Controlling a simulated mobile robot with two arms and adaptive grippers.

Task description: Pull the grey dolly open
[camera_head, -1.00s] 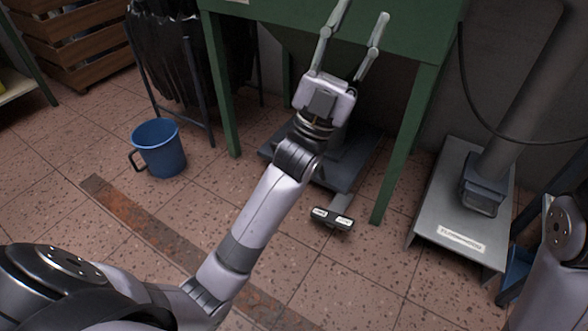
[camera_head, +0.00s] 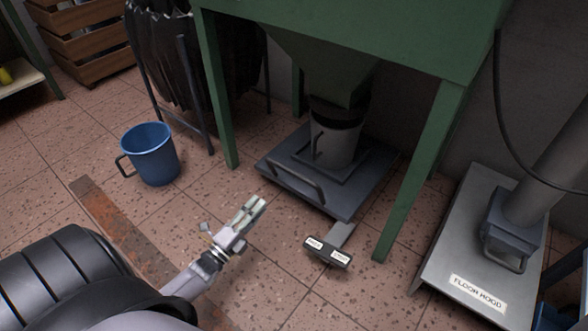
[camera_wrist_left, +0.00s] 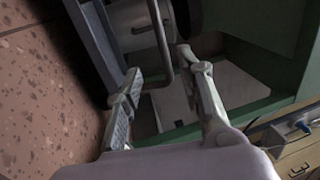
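The grey dolly (camera_head: 345,207) is a low flat platform on the floor under the green hopper stand. It has a loop handle (camera_head: 296,183) on its front side and carries a grey container (camera_head: 338,145). My left gripper (camera_head: 257,203) is low, in front of and left of the dolly. In the left wrist view my left gripper (camera_wrist_left: 160,72) has its two fingers apart and empty. The dolly's handle (camera_wrist_left: 164,35) shows beyond them, between the tips in the picture, and looks apart from them. My right gripper is out of view.
The green stand's legs (camera_head: 408,175) flank the dolly. A two-label foot pedal (camera_head: 327,252) lies in front of it. A blue bucket (camera_head: 152,157) stands left and a floor hood (camera_head: 455,250) right. Tiled floor in front is mostly free.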

